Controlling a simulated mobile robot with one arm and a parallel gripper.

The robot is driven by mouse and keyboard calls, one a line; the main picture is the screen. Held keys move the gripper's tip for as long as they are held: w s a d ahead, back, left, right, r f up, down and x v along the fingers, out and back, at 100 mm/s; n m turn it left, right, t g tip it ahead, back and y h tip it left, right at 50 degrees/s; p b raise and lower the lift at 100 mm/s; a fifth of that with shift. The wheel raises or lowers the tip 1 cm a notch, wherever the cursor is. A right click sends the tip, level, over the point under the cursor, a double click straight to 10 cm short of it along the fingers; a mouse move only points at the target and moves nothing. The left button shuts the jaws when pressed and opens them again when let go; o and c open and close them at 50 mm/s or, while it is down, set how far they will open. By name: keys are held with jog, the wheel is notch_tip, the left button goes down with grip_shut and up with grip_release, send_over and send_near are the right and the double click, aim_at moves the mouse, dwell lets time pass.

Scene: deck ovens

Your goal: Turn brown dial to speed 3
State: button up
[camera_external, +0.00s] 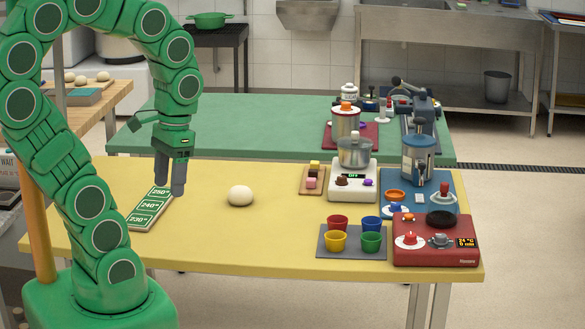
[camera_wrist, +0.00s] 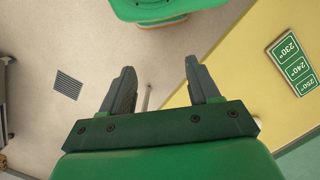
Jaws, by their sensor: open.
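The brown dial (camera_external: 341,181) is a small knob on the front of a white appliance (camera_external: 352,194) at the right part of the yellow table, under a steel pot (camera_external: 355,151). The appliance's small display (camera_external: 353,176) seems to read OFF. A purple knob (camera_external: 368,182) is beside the display on the right. The dial's pointer and any speed marks are too small to read. My gripper (camera_external: 171,188) points down over the table's left part, far to the left of the dial. In the wrist view my gripper (camera_wrist: 160,68) is open and empty; the dial is not in that view.
A white dough ball (camera_external: 240,195) lies between my gripper and the appliance. A temperature board (camera_external: 150,208) lies below my gripper. Coloured cups on a grey tray (camera_external: 326,247), a red device (camera_external: 436,252) and a blue-based machine (camera_external: 418,160) crowd the right side.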

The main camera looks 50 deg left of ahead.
jog(key=w+r+n+t, duration=0.1)
jog(key=w+r+n, duration=0.35)
jog(key=w, duration=1.15)
jog(key=n, duration=1.8)
send_over(342, 177)
jog(key=shift+m+t, duration=0.25)
jog(key=shift+t, duration=0.15)
jog(key=f, duration=1.6)
jog(key=shift+s+d+f, duration=0.1)
jog(key=shift+s+d, duration=0.05)
jog(key=shift+d, duration=0.05)
jog(key=shift+w+a+f, duration=0.2)
jog(key=shift+a+f, duration=0.1)
jog(key=shift+f, duration=3.95)
jog(key=shift+c, duration=0.2)
jog(key=c, duration=1)
